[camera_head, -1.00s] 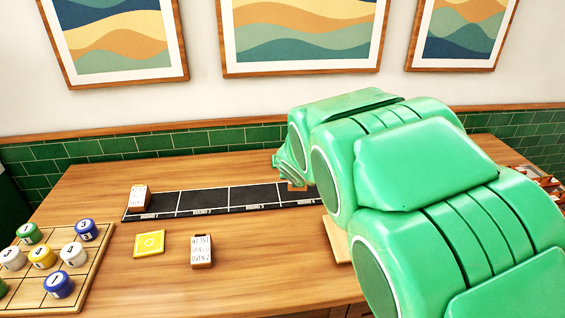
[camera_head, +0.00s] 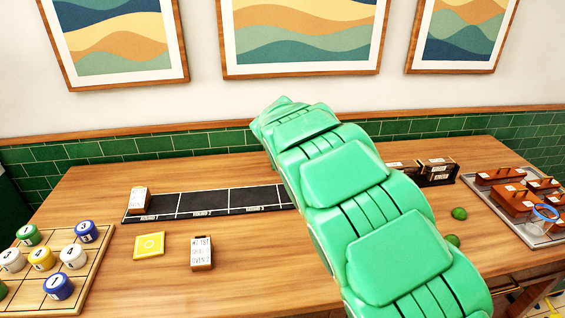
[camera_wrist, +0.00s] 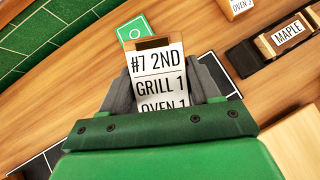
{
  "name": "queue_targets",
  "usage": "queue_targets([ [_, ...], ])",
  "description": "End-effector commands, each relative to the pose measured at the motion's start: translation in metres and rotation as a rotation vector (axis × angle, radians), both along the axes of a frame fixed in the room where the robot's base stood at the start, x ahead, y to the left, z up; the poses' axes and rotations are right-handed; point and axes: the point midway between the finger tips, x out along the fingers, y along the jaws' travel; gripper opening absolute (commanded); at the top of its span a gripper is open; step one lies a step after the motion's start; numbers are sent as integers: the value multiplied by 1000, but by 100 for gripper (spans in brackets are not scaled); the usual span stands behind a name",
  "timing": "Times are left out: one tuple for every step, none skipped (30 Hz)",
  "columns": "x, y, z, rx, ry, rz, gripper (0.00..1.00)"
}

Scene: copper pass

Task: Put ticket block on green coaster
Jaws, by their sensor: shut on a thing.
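In the wrist view, my gripper (camera_wrist: 166,82) is shut on a white ticket block (camera_wrist: 157,64) with a brown top, reading "#7 2ND, GRILL 1, OVEN 1". Its lower part is hidden by my gripper. The green coaster (camera_wrist: 132,32) lies on the table beyond the block's top edge, partly covered by it in this view. I cannot tell how high the block is above the table. In the head view my arm hides the gripper, the held block and the green coaster.
A black strip (camera_head: 232,200) bears another ticket block (camera_head: 138,199). A third ticket block (camera_head: 201,252) stands beside a yellow coaster (camera_head: 149,245). A numbered-piece board (camera_head: 88,283) is at left. A black rack (camera_head: 437,172) and a tray (camera_head: 541,238) of brown boxes are at right.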

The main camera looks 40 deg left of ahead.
Motion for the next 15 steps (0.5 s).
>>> queue_targets([
  [2, 2, -1, 2, 0, 0, 28],
  [3, 4, -1, 2, -1, 0, 28],
  [5, 7, -2, 3, -1, 1, 28],
  [7, 9, -3, 3, -2, 1, 28],
  [9, 10, -5, 3, -1, 1, 28],
  [12, 13, -8, 1, 1, 0, 28],
  [14, 14, -10, 0, 1, -1, 28],
  [15, 16, -12, 0, 3, -1, 28],
  [18, 18, -13, 0, 3, -1, 28],
  [20, 21, -14, 0, 2, -1, 28],
  [21, 23, -14, 1, 1, 0, 28],
  [24, 25, -14, 2, 0, 0, 28],
  [26, 27, -16, 2, 0, 0, 28],
  [28, 29, -17, 1, -1, 1, 28],
  [30, 31, -20, 0, 1, 1, 28],
])
